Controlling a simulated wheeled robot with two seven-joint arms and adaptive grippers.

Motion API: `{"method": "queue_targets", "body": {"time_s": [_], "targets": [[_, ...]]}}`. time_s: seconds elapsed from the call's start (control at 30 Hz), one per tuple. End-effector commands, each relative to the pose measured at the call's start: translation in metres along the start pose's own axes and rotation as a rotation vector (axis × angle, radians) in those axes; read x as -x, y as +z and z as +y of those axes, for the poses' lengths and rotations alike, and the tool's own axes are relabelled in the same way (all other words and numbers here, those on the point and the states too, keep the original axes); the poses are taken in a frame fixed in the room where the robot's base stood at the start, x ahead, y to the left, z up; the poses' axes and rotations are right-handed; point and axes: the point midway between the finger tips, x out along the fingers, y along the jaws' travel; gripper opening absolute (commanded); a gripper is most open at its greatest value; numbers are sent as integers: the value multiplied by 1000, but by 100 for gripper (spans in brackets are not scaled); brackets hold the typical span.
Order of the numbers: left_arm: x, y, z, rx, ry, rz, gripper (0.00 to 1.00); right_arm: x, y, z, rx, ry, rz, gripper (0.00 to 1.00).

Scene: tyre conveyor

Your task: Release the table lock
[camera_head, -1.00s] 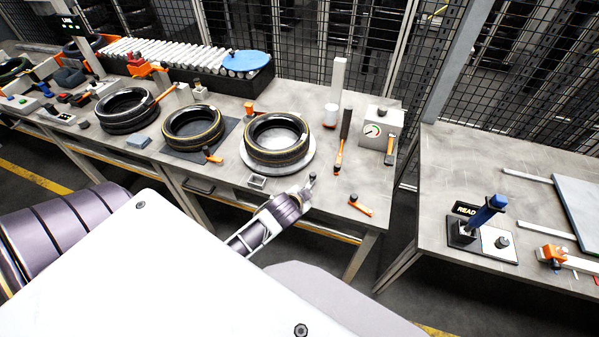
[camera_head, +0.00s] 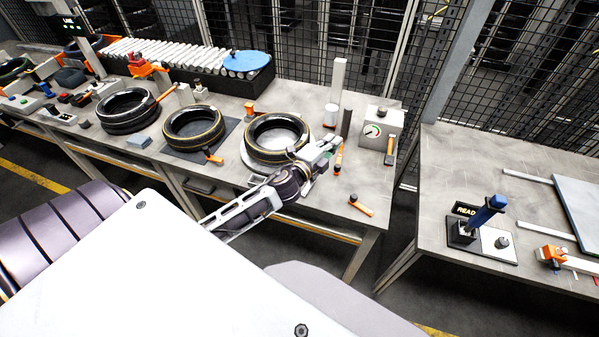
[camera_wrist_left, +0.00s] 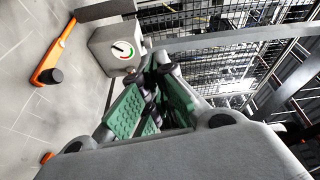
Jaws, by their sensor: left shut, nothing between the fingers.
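A round grey turntable (camera_head: 247,158) on the workbench carries a black tyre (camera_head: 268,128) with a yellow line. My left gripper (camera_head: 328,146) is at the turntable's right edge, in front of an upright dark lever with an orange lower part (camera_head: 339,160), which it partly hides. I cannot tell whether they touch. In the left wrist view the green-padded fingers (camera_wrist_left: 150,105) are together with nothing seen between them. An orange lever with a black knob (camera_head: 361,206) lies near the bench's front right corner. No part is labelled as the table lock. My right gripper is out of view.
A gauge box (camera_head: 381,127) stands right of the upright lever, with an orange-handled tool (camera_head: 390,150) beside it; the box also shows in the left wrist view (camera_wrist_left: 117,45). A white post (camera_head: 338,80) rises behind. A second table (camera_head: 440,170) is across a gap.

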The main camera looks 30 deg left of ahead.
Motion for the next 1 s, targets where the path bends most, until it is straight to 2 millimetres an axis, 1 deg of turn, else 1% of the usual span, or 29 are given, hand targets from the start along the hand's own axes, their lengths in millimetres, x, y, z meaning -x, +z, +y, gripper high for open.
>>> {"method": "queue_targets", "body": {"time_s": [0.1, 0.2, 0.47, 0.77, 1.0], "targets": [[-6, -11, -12, -109, -43, 80, 0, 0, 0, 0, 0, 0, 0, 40], [-10, -21, -20, -200, -75, 147, 0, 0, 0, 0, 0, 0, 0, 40], [-14, -46, -32, -440, -146, 322, 0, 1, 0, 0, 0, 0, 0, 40], [-11, -67, -29, -719, -196, 525, 0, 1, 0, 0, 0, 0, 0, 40], [-4, -74, -16, -942, -211, 689, 0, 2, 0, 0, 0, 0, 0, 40]]}}
